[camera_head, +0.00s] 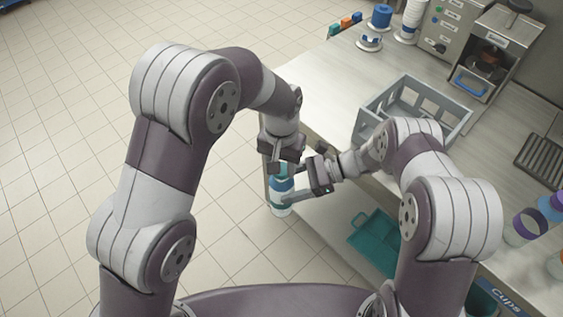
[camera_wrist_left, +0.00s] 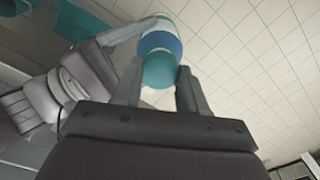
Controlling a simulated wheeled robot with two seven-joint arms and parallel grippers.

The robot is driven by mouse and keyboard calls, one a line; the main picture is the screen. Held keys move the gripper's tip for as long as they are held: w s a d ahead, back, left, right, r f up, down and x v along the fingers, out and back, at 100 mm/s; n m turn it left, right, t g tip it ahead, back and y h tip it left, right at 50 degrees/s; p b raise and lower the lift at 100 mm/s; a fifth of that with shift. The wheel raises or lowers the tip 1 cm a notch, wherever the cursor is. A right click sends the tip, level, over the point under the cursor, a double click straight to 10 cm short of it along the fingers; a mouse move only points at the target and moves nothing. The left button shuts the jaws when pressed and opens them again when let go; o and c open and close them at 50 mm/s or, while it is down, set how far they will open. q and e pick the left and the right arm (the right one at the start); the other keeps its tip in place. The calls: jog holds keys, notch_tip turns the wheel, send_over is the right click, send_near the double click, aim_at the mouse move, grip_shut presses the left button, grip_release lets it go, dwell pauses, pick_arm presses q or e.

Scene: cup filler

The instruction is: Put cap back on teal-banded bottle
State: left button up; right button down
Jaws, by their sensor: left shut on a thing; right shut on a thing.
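The bottle (camera_head: 281,196), with blue, white and teal bands, is held upright beside the table's front left edge. My right gripper (camera_head: 296,189) is shut on the bottle's body from the right. My left gripper (camera_head: 283,163) points down from above and is shut on the teal cap (camera_wrist_left: 161,72). In the left wrist view the cap sits between the fingers of my left gripper (camera_wrist_left: 159,78), in line with the bottle (camera_wrist_left: 160,42). I cannot tell whether the cap is seated or just above the neck. My right gripper (camera_wrist_left: 130,34) reaches the bottle there too.
A grey divided crate (camera_head: 437,96) stands on the table (camera_head: 335,95) behind the arms. A teal tray (camera_head: 374,243) lies at the lower middle. A coffee machine (camera_head: 489,62) is at the back right. Cups with coloured bands (camera_head: 524,226) stand at the right. Tiled floor is open at left.

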pick_arm(q)
jog(key=shift+f, duration=0.4)
